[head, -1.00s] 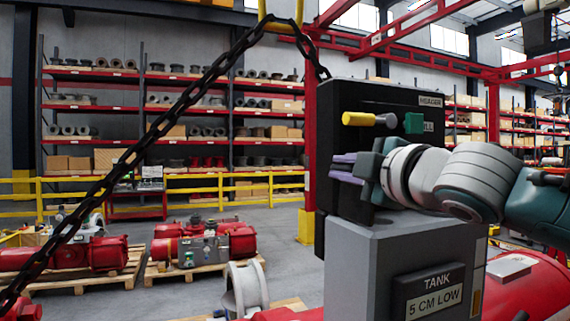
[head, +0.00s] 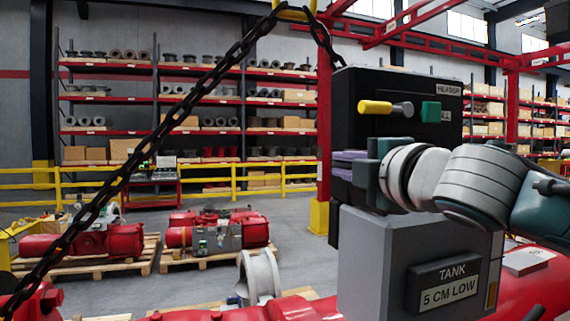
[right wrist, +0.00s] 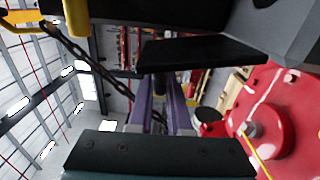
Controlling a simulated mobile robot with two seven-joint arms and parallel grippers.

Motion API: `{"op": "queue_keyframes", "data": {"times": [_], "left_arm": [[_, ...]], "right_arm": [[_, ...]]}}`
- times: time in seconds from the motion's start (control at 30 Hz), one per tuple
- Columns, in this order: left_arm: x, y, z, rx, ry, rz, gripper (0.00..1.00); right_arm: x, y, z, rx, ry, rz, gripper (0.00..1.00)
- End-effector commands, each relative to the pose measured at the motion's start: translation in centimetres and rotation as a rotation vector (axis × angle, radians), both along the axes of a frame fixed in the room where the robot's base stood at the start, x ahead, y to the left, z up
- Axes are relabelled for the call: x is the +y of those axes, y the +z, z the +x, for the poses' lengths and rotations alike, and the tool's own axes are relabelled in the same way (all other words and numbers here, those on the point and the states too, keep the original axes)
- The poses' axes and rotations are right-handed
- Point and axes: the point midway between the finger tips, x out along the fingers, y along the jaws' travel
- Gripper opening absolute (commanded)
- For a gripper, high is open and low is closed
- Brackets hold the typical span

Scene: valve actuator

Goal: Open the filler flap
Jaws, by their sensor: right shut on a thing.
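The grey tank box (head: 380,262) carries a sign reading TANK, 5 CM LOW. A black header box (head: 395,90) stands behind it. My right gripper (head: 342,165), with purple fingers, is at the left side just above the tank top. In the right wrist view its two fingers (right wrist: 160,88) are close together on a small dark part, and a flat dark plate (right wrist: 200,52), apparently the filler flap, lies just beyond them. Whether the gripped part belongs to the flap is hard to tell, since the fingers hide the contact. My left gripper is not in view.
A yellow knob (head: 375,107) and a green block (head: 431,112) stick out of the header box above my gripper. A heavy black chain (head: 150,145) slants across the left. Red machinery (head: 525,285) lies beside the tank. Shelves stand far behind.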

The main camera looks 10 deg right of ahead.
Motion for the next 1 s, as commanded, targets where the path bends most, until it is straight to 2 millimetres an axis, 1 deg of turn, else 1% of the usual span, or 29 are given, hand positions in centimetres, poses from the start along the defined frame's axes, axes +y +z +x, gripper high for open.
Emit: {"op": "queue_keyframes", "data": {"times": [0.07, 0.1, 0.3, 0.33, 0.57, 0.67, 0.77, 0.87, 1.0], "left_arm": [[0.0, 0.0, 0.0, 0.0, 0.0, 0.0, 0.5], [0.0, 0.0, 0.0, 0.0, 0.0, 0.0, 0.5], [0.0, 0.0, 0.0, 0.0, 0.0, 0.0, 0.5], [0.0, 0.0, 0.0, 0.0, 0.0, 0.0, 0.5], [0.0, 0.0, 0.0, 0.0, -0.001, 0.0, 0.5], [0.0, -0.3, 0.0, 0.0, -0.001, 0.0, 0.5], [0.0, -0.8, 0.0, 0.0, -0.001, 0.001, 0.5], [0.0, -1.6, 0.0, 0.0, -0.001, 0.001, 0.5], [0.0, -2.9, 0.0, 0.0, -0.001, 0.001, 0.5]], "right_arm": [[-0.1, -0.4, 0.0, 0.008, -0.003, 0.002, 0.0], [-0.1, -0.4, 0.0, 0.008, -0.003, 0.002, 0.2], [-0.1, -0.2, 0.0, 0.006, -0.003, 0.003, 0.42], [-0.1, -0.2, 0.0, 0.005, -0.003, 0.002, 0.45], [-0.1, -0.1, 0.0, 0.003, -0.002, 0.002, 0.45], [-0.1, -0.2, -0.3, 0.002, -0.002, 0.002, 0.45], [-0.2, -0.4, -1.1, 0.001, -0.002, 0.001, 0.45], [-0.3, -0.5, -2.5, 0.002, 0.0, 0.0, 0.45], [-0.4, -0.7, -4.9, 0.002, 0.001, -0.001, 0.45]]}}
